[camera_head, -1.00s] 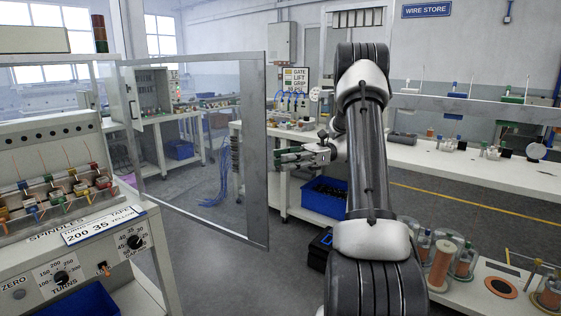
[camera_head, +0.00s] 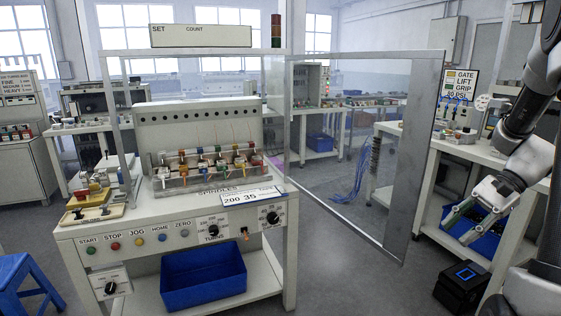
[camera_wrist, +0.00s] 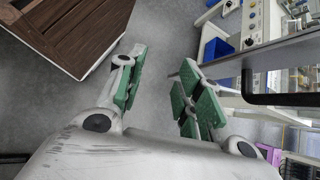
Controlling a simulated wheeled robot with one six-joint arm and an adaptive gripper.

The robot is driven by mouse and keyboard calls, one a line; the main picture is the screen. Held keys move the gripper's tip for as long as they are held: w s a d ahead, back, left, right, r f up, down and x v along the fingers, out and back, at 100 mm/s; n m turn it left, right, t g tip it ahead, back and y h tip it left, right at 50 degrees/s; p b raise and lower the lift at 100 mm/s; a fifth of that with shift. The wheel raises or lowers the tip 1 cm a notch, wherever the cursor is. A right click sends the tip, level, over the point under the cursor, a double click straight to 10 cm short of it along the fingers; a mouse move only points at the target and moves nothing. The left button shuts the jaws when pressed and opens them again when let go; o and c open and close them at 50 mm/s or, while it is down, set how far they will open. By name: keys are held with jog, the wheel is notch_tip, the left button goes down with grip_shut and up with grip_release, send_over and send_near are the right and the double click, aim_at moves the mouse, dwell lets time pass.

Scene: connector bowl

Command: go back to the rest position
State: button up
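My gripper (camera_head: 468,222) is at the right of the head view, held in the air in front of a white bench with a shelf. In the wrist view its two green-padded fingers (camera_wrist: 158,90) are spread apart, with only grey floor showing between them. It is open and holds nothing. My arm comes in from the right edge of the head view, bent and partly cut off by the frame.
A winding machine (camera_head: 200,170) with a blue bin (camera_head: 203,280) below stands left of centre. Its clear guard door (camera_head: 410,160) is swung open towards my arm. A black box (camera_head: 465,285) and blue stool (camera_head: 25,280) stand on the floor. A wooden slatted surface (camera_wrist: 75,30) shows in the wrist view.

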jog(key=s+a+r+n+t+h, duration=0.2)
jog(key=s+a+r+n+h, duration=0.1)
jog(key=s+r+n, duration=0.3)
jog(key=s+a+r+n+t+h, duration=0.3)
jog(key=s+a+r+n+h, duration=0.1)
jog(key=s+r+n+h, duration=0.1)
jog(key=shift+s+r+n+h, duration=0.4)
jog(key=shift+s+r+n, duration=0.3)
jog(key=shift+s, duration=0.6)
